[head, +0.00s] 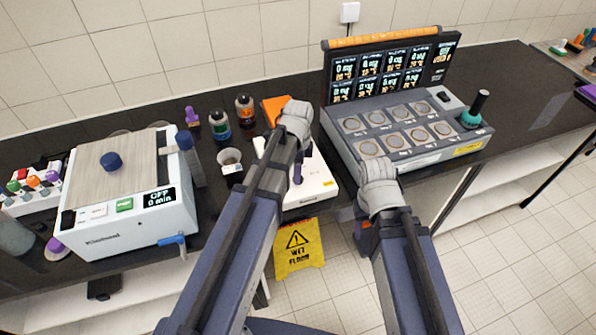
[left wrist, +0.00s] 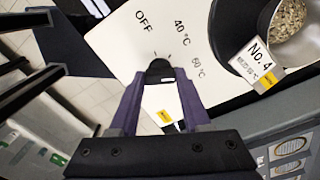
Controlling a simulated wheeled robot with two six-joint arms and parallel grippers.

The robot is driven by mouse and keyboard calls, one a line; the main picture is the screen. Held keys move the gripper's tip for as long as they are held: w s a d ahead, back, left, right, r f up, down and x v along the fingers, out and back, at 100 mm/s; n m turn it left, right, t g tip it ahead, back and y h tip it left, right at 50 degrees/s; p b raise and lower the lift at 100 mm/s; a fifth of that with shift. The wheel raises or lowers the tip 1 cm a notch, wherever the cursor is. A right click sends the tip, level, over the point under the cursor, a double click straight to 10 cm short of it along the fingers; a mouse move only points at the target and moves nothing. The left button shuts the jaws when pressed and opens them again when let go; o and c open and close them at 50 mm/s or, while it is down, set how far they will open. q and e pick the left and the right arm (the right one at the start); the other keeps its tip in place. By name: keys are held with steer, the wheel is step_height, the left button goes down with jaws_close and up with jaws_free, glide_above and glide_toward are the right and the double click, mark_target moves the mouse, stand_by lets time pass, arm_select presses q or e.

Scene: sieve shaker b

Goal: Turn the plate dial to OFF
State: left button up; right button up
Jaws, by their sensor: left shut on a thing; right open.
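The plate dial (left wrist: 160,68) is a small dark knob on the white panel of the plate (left wrist: 115,45). The panel carries the marks OFF, 40 °C and 60 °C. My left gripper (left wrist: 158,84) is shut on the dial, one purple finger on each side. The dial's pointer is hidden, so I cannot tell which mark it faces. In the head view the left gripper (head: 298,173) is over the white plate (head: 318,183), partly hidden by my forearm. My right gripper (head: 366,236) is open and low in front of the counter, partly hidden by its wrist.
A metal pan of grains (left wrist: 291,22) labelled No. 4 is close to the dial. A grey console (head: 440,157) with round pans stands right of the plate. A white machine (head: 120,228) reading OFF stands left. A yellow wet-floor sign (head: 298,252) stands below.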

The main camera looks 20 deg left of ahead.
arm_select(q)
jaws_close()
steer(key=n, duration=0.3)
steer(key=shift+n, duration=0.4)
steer(key=n, duration=1.1)
steer(key=shift+n, duration=0.4)
steer(key=n, duration=0.4)
steer(key=shift+n, duration=0.3)
